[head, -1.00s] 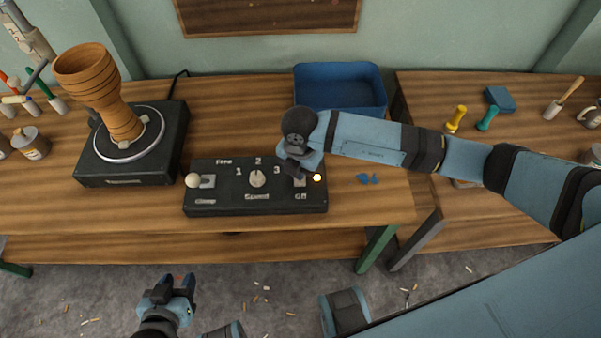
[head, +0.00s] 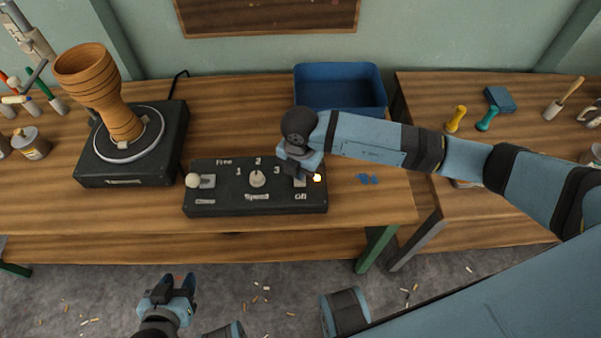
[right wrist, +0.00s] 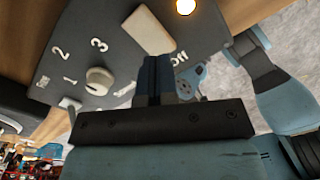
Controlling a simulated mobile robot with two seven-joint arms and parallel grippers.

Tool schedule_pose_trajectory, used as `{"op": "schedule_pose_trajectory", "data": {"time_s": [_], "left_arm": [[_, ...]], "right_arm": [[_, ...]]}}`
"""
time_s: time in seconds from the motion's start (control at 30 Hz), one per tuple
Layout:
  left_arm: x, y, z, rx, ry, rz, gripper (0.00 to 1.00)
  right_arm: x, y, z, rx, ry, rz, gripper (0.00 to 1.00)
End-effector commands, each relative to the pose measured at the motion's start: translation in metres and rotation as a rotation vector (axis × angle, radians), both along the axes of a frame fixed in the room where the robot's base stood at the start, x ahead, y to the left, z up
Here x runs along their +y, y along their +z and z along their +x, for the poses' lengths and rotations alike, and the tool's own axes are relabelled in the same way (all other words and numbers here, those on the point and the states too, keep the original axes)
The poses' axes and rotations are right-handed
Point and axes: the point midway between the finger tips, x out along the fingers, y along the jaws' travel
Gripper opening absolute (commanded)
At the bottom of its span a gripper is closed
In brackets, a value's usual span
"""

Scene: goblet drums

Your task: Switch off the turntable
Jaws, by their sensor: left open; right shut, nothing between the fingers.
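The turntable (head: 170,155) is a black box with a round plate, and a tan goblet drum (head: 85,75) stands on it. Its black control box (head: 230,200) has a pale Off switch (head: 300,183), also seen in the right wrist view (right wrist: 150,28). The lamp (head: 317,177) beside the switch glows yellow, also in the right wrist view (right wrist: 186,7). My right gripper (head: 314,174) is shut and empty over the switch end of the box; its fingertips (right wrist: 158,60) appear close to the switch, contact unclear. My left gripper (head: 173,282) is open and empty, low in front of the bench.
The box also has a speed knob (head: 257,179) near 2 and a white-balled clamp lever (head: 193,180). A blue bin (head: 340,88) stands behind my right gripper. Small blue pieces (head: 366,179) lie right of the box. Tools and jars stand at the far left.

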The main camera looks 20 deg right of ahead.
Motion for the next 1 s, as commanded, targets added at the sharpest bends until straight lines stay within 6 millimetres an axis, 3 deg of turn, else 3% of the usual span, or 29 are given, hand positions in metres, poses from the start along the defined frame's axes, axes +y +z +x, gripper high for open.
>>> {"op": "schedule_pose_trajectory", "data": {"time_s": [1.0], "left_arm": [[0.0007,-0.0045,0.0002,-0.002,-0.002,0.002,0.43]], "right_arm": [[0.0001,-0.0083,0.0001,0.0,0.0,0.0,0.0]]}}
